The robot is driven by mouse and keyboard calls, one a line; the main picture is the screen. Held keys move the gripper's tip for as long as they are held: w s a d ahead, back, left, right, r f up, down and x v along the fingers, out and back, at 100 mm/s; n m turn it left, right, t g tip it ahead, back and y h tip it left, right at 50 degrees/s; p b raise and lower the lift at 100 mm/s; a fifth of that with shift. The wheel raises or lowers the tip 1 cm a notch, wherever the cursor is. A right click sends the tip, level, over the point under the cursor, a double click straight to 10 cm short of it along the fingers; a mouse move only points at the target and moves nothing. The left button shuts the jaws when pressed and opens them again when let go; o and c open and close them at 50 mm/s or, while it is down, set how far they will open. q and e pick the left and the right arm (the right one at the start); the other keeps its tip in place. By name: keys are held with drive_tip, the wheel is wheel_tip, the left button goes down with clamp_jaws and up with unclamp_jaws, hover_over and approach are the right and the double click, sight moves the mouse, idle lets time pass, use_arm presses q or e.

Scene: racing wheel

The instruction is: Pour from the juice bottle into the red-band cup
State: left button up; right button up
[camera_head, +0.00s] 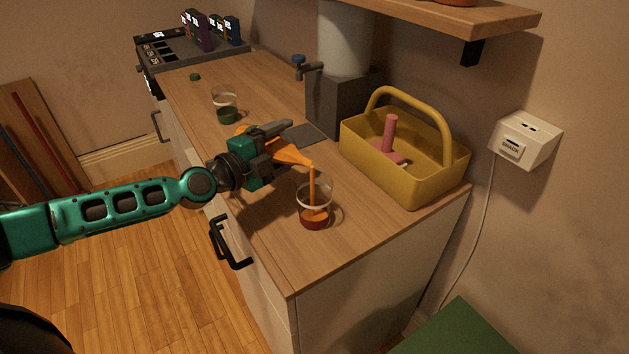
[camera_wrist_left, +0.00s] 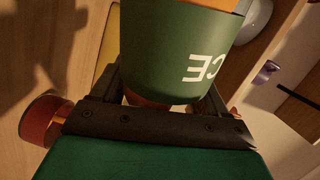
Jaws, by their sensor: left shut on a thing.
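My left gripper (camera_head: 274,144) is shut on the juice bottle (camera_head: 293,155) and holds it tilted above the counter, neck down to the right. An orange stream (camera_head: 312,187) runs from its mouth into the red-band cup (camera_head: 315,217), a clear upright cup with some orange liquid inside. The bottle's mouth is above the cup and apart from its rim. In the left wrist view the bottle's green label (camera_wrist_left: 180,50) fills the space between the fingers, and the cup's red band (camera_wrist_left: 42,122) shows at the left. My right gripper is not in view.
A clear cup with a green band (camera_head: 227,114) stands farther back on the wooden counter (camera_head: 290,255). A yellow basket (camera_head: 420,175) with a pink item is to the right. A dispenser with a tap (camera_head: 342,85) stands behind. A shelf (camera_head: 450,20) overhangs the back right.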

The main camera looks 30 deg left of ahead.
use_arm(q)
drive_tip(key=shift+d+r+m, duration=0.1)
drive_tip(key=shift+r+m, duration=0.2)
idle(1.5)
